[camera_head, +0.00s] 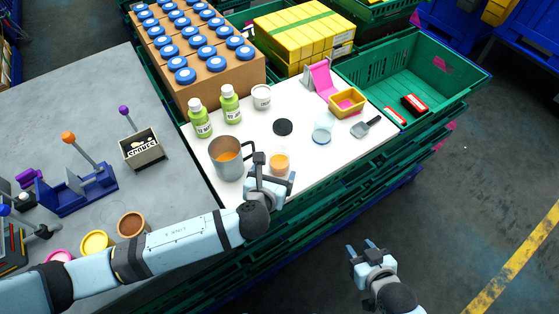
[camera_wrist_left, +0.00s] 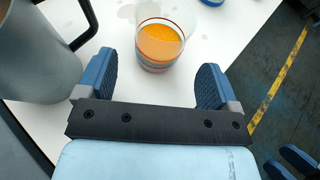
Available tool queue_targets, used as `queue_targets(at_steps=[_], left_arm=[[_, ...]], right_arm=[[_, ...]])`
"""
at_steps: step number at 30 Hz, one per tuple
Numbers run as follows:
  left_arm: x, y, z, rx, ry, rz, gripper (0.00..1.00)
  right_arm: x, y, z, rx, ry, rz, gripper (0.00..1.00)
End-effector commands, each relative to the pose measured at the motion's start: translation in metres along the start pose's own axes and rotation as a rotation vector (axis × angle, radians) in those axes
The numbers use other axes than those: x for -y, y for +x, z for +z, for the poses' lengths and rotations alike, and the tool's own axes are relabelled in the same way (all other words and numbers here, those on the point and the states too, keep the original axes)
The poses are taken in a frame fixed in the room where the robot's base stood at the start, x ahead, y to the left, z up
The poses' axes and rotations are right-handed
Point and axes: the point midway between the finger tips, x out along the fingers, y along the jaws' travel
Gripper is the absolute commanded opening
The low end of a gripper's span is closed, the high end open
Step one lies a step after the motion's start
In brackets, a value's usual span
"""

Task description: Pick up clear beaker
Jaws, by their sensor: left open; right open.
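A clear beaker (camera_head: 279,162) with orange content stands on the white work surface. In the left wrist view the beaker (camera_wrist_left: 160,45) is upright, just ahead of and between my left fingers, with a gap on either side. My left gripper (camera_head: 270,178) is open and empty, close in front of it; its spread blue fingertips also show in the left wrist view (camera_wrist_left: 157,84). Another clear beaker (camera_head: 323,130), seemingly empty with a bluish base, stands further right. My right gripper (camera_head: 362,247) is open and empty, low at the right, away from the white surface.
A large grey metal jug (camera_head: 225,160) with a dark handle stands close left of my left gripper. Two green bottles (camera_head: 200,118), a white jar (camera_head: 261,97), a black disc (camera_head: 282,128) and a scoop (camera_head: 366,127) share the surface. A green crate (camera_head: 440,65) stands right.

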Motion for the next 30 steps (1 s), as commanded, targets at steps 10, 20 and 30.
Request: queue_targets(at_steps=[10,20,30], left_arm=[[-0.001,0.043,0.003,0.0,0.0,0.001,0.86],[-0.001,0.053,0.002,-0.001,-0.001,-0.001,0.86],[-0.001,0.053,0.002,-0.001,-0.001,-0.001,0.3]], right_arm=[[0.001,-0.003,-0.008,-0.006,0.002,0.001,0.43],[0.001,-0.003,-0.009,-0.007,0.002,0.0,0.43],[0.002,-0.003,-0.009,-0.006,0.003,-0.001,0.43]])
